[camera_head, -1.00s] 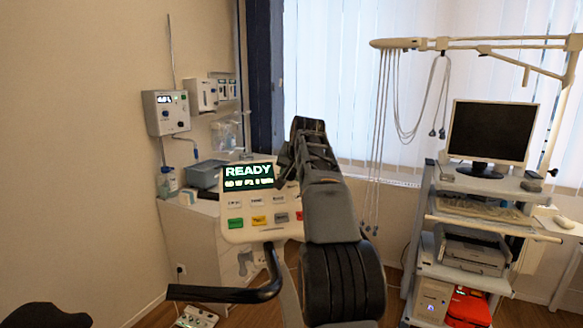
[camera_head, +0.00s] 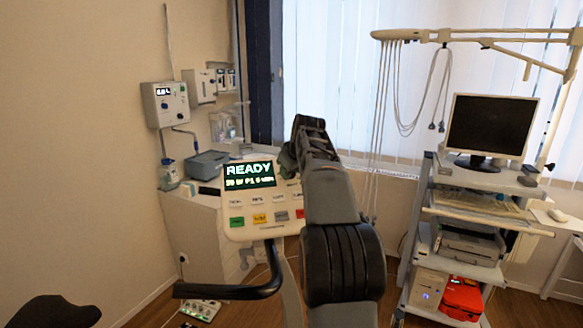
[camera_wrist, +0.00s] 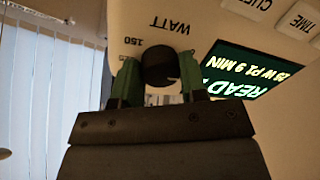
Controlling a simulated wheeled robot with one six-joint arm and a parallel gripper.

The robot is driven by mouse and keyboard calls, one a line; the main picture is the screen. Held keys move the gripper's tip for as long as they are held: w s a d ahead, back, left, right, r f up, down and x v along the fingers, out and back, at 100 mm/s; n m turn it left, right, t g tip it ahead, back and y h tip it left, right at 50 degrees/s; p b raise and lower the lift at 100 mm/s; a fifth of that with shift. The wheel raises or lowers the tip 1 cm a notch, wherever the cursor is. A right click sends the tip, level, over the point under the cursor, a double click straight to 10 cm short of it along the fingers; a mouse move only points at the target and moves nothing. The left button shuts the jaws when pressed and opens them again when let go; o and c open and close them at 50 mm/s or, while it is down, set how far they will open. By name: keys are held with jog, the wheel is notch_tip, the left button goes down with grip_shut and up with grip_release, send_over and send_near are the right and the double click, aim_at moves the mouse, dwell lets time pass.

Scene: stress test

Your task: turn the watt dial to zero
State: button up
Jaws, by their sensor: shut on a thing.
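The watt dial is a dark round knob (camera_wrist: 158,66) on the pale console panel, shown upside down in the wrist view beside the printed words WATT and 150. My gripper (camera_wrist: 158,74) has its two green-tipped fingers on either side of the knob, shut on it. In the head view my gripper (camera_head: 288,158) is at the right edge of the console (camera_head: 262,232), and my arm hides the dial. The console display (camera_head: 248,175) reads READY, with a smaller line of watts and minutes below; its leading digits are hard to read.
A black curved handlebar (camera_head: 235,291) juts out below the console. A trolley (camera_head: 470,265) with a monitor (camera_head: 490,125) stands at the right. A counter (camera_head: 192,225) and wall boxes (camera_head: 165,104) are at the left. Several cables (camera_head: 383,130) hang from an overhead arm.

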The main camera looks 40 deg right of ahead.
jog(key=n+p, duration=0.1)
jog(key=n, duration=0.4)
jog(key=shift+r+n, duration=0.1)
jog(key=shift+n, duration=0.2)
dwell(0.4)
jog(key=o, duration=0.9)
jog(key=v, duration=1.3)
jog(key=shift+a+r, duration=0.1)
jog(key=shift+r, duration=0.35)
